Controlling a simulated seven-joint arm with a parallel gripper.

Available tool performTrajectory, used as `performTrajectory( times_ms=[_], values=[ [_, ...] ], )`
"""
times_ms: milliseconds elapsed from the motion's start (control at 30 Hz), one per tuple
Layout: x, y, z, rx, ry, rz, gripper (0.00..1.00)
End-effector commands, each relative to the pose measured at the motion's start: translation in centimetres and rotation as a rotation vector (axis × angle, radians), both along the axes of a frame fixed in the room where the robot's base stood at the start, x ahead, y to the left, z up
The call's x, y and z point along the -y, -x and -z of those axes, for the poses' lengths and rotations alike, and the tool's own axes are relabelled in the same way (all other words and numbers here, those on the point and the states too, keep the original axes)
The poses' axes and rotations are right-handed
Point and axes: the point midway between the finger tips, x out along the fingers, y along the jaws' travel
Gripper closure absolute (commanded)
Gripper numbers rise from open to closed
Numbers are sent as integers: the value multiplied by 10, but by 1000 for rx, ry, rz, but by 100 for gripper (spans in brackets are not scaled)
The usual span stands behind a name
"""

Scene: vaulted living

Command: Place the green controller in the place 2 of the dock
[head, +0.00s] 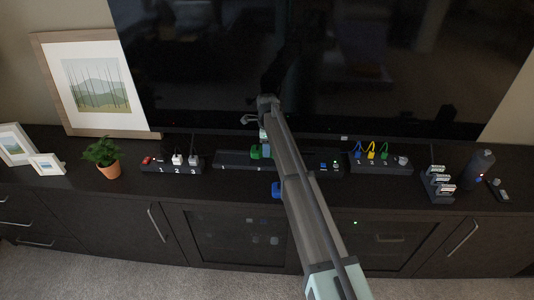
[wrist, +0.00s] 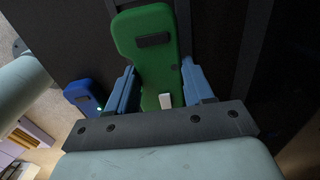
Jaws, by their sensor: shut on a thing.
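The green controller (wrist: 150,65) stands between the blue-grey fingers of my gripper (wrist: 160,88) in the wrist view, with a dark panel on its face and a small white part at its near end. My gripper is shut on it. In the head view the green controller (head: 256,152) shows beside my gripper (head: 265,140), at the long dark bar (head: 232,160) below the screen. I cannot tell whether it touches the bar. Which part is the dock and its place 2 is unclear; my arm hides part of the bar.
A blue controller (head: 276,189) is near the cabinet's front edge; a blue object (wrist: 86,97) shows in the wrist view. A numbered block (head: 172,167) is left, another with coloured plugs (head: 380,164) right. A plant (head: 104,156), battery stand (head: 438,184) and large screen (head: 200,70) surround.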

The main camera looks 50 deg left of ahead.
Motion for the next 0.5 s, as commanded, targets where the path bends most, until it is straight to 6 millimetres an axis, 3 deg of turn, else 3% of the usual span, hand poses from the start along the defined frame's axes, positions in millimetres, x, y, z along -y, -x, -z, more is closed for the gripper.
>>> performTrajectory(
  times_ms=[267,500],
  values=[
    [0,0,31,-1,1,0,86],
    [0,0,34,0,0,0,86]
  ],
)
